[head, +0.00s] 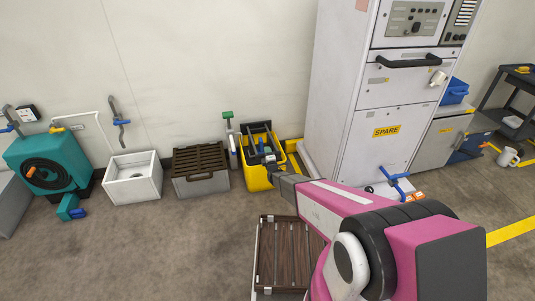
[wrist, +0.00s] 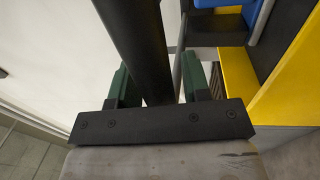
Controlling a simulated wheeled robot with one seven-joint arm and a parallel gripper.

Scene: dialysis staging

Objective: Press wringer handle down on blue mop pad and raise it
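The yellow mop bucket (head: 254,178) stands on the floor by the wall, with the dark wringer (head: 262,130) on top. My gripper (head: 271,162) reaches to the bucket's front. In the wrist view, the dark handle bar (wrist: 140,45) runs down between the green fingertips of my gripper (wrist: 157,88). The fingers are apart, and a light gap shows between the bar and the right finger. A blue piece (wrist: 262,20), perhaps the mop pad, shows at the top right of the wrist view. The pad is hard to make out in the head view.
A slatted brown-topped box (head: 201,185), a white basin (head: 132,190) and a teal hose unit (head: 45,165) stand left of the bucket. A tall white cabinet (head: 345,120) stands close on the right. A dark wooden slatted item (head: 282,255) lies in front.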

